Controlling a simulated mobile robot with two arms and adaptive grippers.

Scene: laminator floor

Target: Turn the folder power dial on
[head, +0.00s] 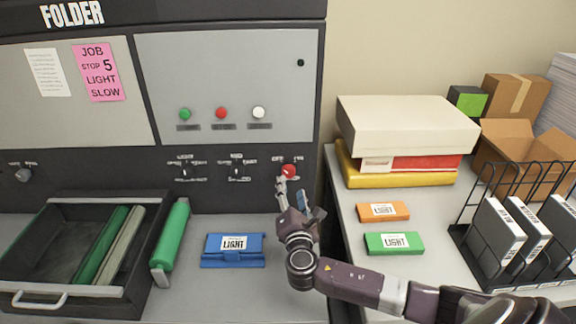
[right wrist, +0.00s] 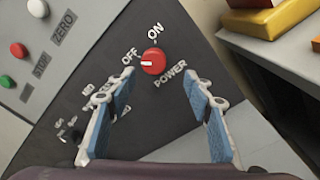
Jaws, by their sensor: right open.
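The folder power dial (head: 288,170) is a round red knob on the dark lower panel of the folder. It also shows in the right wrist view (right wrist: 153,61), with OFF, ON and POWER printed around it. Its white mark lies on the side toward OFF. My right gripper (head: 291,192) is just below and in front of the dial in the head view. In the right wrist view its blue-padded fingers (right wrist: 152,92) are spread apart and empty, with the dial beyond the gap between their tips. No contact shows. My left gripper is not in view.
Smaller switches (head: 236,172) sit left of the dial, with green, red and white buttons (head: 222,113) above. A blue LIGHT pack (head: 233,250), a green roller (head: 171,235) and an open drawer (head: 130,285) are below left. A side table (head: 350,205) with boxes stands right.

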